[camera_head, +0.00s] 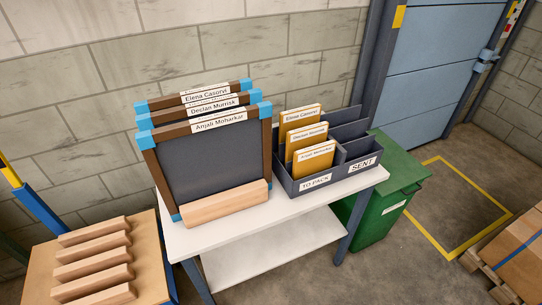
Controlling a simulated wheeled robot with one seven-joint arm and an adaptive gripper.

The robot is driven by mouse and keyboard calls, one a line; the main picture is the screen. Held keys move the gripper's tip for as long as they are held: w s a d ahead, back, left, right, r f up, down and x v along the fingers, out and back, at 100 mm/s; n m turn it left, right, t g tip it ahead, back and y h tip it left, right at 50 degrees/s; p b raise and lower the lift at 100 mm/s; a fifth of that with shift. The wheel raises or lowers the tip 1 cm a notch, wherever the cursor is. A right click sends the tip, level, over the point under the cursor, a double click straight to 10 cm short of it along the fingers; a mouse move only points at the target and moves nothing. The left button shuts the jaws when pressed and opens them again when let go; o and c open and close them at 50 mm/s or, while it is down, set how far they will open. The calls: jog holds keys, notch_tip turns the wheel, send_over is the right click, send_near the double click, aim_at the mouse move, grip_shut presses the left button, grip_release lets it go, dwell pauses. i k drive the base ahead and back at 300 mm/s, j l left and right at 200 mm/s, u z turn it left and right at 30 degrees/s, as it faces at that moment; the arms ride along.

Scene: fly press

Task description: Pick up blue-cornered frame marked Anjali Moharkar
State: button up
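The blue-cornered frame marked Anjali Moharkar (212,160) stands upright at the front of a row of similar frames on the white table. It has a brown wooden border, a dark panel and a white name label (219,121) on its top edge. A light wooden block (212,203) covers part of its lower edge. Behind it stand the frames marked Declan Murrisk (213,105) and Elena Casorvi (205,93), mostly hidden by it. My gripper is not in this view.
A grey divided box (315,182), labelled TO PACK and SENT, holds yellow named packets beside the frames. Slotted wooden blocks (95,257) lie on a bench at left. A green bin (384,215) stands right of the table (255,222). A wall is close behind.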

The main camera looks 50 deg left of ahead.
aim_at(187, 161)
jog(key=u, duration=1.65)
